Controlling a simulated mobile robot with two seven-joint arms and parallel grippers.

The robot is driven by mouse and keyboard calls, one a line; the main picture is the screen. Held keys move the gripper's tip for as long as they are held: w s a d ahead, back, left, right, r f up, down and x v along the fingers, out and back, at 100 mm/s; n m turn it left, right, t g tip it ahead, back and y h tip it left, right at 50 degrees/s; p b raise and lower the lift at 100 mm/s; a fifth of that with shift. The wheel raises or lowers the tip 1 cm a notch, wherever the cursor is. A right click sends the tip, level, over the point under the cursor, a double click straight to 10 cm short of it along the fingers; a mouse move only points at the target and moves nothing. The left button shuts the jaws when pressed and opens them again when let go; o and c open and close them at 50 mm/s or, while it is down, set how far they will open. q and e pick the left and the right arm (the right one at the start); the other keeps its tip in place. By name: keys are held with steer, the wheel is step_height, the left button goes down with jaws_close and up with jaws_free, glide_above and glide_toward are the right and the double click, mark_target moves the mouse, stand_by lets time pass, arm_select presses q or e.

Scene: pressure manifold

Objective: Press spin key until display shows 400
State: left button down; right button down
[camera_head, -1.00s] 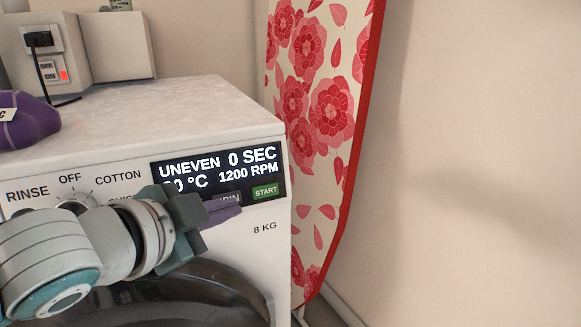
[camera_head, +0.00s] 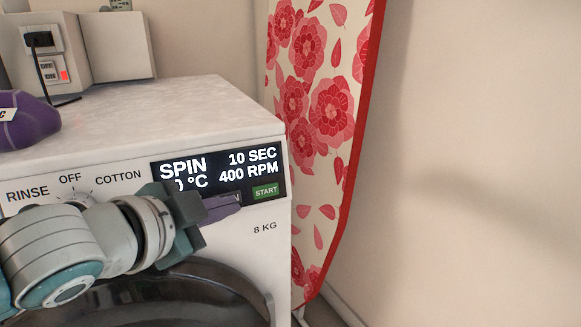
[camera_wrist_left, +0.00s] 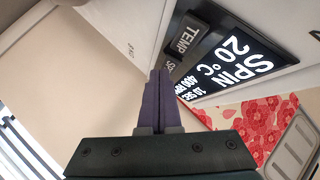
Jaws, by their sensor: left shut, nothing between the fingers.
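The washing machine (camera_head: 262,245) has a black display (camera_head: 220,168) on its front that reads SPIN, 10 SEC and 400 RPM, with a partly covered temperature. The wrist view shows the display (camera_wrist_left: 232,62) with 20 °C. My left gripper (camera_head: 236,204) is shut and empty, its purple fingertips at the spin key just below the display. The fingers hide most of that key in the head view; a bit of the spin key (camera_wrist_left: 170,66) shows beside the fingertips in the wrist view. I cannot tell whether they touch it. My right gripper is not in view.
The green START key (camera_head: 266,191) is just right of my fingertips. The TEMP key (camera_wrist_left: 187,38) shows in the wrist view. A program dial (camera_head: 78,198) is at the left, partly behind my arm. A floral ironing board (camera_head: 315,120) stands right of the machine.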

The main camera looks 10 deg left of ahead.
arm_select(q)
steer(key=shift+s+d+r+p, duration=0.15)
steer(key=shift+s+d+p, duration=0.2)
steer(key=shift+s+p, duration=0.15)
steer(key=s+d+p, duration=0.1)
steer(key=s+d+r+p, duration=0.1)
steer(key=s, duration=0.1)
steer(key=s+d+p, duration=0.1)
steer(key=shift+s+d+r+p, duration=0.1)
steer(key=shift+s+r+p, duration=0.15)
steer(key=shift+s+p, duration=0.15)
stand_by(0.4)
